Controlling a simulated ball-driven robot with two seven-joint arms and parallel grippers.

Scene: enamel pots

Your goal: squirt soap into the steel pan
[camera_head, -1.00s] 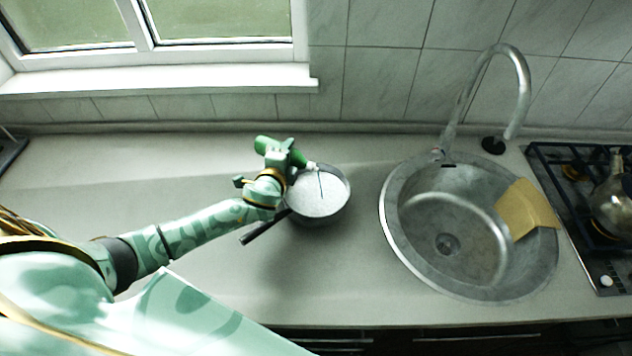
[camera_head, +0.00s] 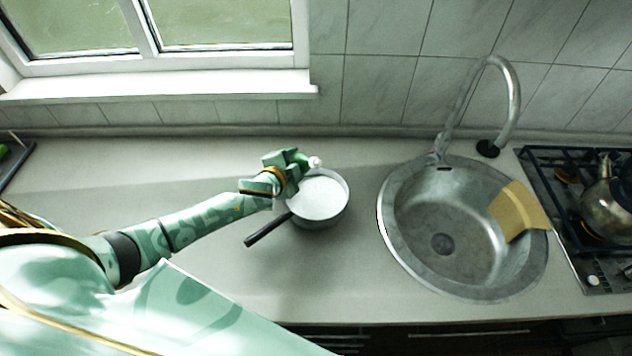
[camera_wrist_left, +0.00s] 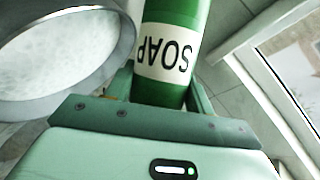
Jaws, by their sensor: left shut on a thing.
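The steel pan (camera_head: 322,199) stands on the counter left of the sink, its dark handle pointing to the lower left. White suds cover the inside of the pan. My left gripper (camera_head: 290,160) is shut on the green soap bottle (camera_head: 301,157), at the pan's upper left edge. The bottle's white cap (camera_head: 315,162) shows near the far rim, and no stream shows from it. In the left wrist view, the soap bottle (camera_wrist_left: 174,12) has a white SOAP label that reads upside down, beside the pan (camera_wrist_left: 62,52). The right gripper is out of view.
A round steel sink (camera_head: 440,262) with a tall tap (camera_head: 512,85) lies to the right, a yellow cloth (camera_head: 519,211) over its rim. A stove with a kettle (camera_head: 606,207) stands at far right. The counter (camera_head: 130,165) is clear left of the pan.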

